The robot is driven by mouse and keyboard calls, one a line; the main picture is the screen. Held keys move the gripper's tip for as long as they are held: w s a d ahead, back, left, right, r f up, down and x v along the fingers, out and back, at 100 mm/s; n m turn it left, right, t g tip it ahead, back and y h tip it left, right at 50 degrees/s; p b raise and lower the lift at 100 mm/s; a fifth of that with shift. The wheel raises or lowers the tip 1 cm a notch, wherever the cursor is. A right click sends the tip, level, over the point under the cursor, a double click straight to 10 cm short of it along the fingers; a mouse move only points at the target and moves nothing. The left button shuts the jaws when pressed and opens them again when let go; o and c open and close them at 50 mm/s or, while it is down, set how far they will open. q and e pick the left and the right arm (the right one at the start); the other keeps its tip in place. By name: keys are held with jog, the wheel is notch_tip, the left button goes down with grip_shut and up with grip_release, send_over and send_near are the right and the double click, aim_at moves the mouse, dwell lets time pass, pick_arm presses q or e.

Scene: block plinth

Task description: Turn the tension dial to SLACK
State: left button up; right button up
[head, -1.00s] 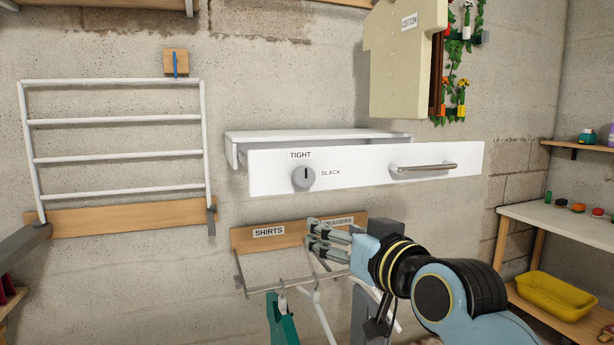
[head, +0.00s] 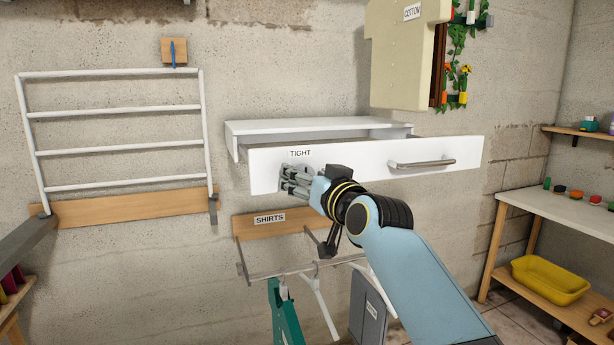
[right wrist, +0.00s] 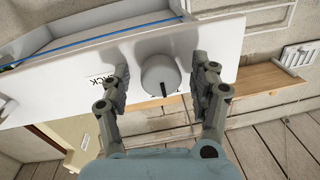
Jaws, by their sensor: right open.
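The tension dial (right wrist: 160,72) is a round grey knob on the white front panel (head: 365,167). Its black pointer line points toward the TIGHT label (head: 300,153). My right gripper (head: 283,181) is at the panel and hides the dial and the SLACK label in the head view. In the right wrist view the open fingers of my right gripper (right wrist: 163,76) stand on either side of the dial, with gaps visible. Part of the SLACK label (right wrist: 100,78) shows beside the left finger. My left gripper is not in view.
A metal bar handle (head: 422,164) projects from the panel at right. Below hangs a rail (head: 270,274) with hangers and a green garment (head: 283,315). A white drying rack (head: 120,149) is on the wall at left. A cream shirt-shaped board (head: 400,60) hangs above.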

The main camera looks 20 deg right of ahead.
jog(key=shift+c, duration=0.4)
jog(key=c, duration=1.1)
jog(key=shift+o, duration=0.2)
jog(key=shift+m, duration=0.3)
jog(key=shift+a+m+t+h+p, duration=0.1)
jog(key=shift+m+t+h+p, duration=0.25)
jog(key=shift+m+p, duration=2.75)
jog(key=shift+m+t+h+p, duration=0.2)
jog(key=shift+m+h, duration=0.25)
jog(key=shift+m, duration=5.55)
